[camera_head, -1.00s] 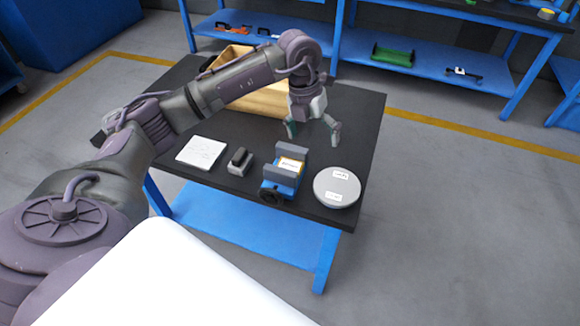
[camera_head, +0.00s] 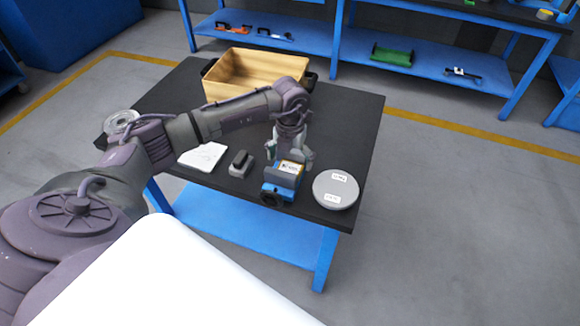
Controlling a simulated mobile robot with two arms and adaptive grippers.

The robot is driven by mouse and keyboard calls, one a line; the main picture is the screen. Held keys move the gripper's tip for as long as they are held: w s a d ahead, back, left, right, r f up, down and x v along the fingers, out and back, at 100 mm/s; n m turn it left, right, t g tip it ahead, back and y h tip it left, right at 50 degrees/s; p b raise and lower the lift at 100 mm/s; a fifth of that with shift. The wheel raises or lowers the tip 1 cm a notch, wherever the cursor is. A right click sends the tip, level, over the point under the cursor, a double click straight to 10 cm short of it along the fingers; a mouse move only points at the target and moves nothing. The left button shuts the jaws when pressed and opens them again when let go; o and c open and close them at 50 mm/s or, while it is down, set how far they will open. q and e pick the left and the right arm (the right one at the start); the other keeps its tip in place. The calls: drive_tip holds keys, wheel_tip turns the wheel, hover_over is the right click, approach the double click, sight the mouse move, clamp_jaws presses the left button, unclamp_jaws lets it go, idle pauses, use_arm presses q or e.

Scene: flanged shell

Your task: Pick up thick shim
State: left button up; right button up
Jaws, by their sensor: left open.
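My left gripper (camera_head: 289,156) is open, fingers pointing down, over the far side of a blue and grey vise (camera_head: 280,193) on the black table. Its fingers stand apart on either side of the vise jaws; I cannot tell whether they touch anything. A small block with a white label and yellow-orange edge (camera_head: 291,168) sits between the vise jaws, partly hidden by the gripper. No part is clearly marked as the thick shim; this labelled block may be it. A round grey disc with white labels (camera_head: 336,190) lies right of the vise. My right gripper is not in view.
On the table (camera_head: 345,120) are a tan box with black handles (camera_head: 232,92), a small dark-topped grey block (camera_head: 240,163), a white plate (camera_head: 203,155) and a clear or silvery flanged ring (camera_head: 121,122). The table's right rear is clear. Blue shelves (camera_head: 430,67) stand behind.

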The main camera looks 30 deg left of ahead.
use_arm(q)
drive_tip(key=shift+f, duration=1.15)
drive_tip(key=c, duration=1.3)
drive_tip(key=shift+r, duration=0.1)
drive_tip(key=shift+c, duration=0.2)
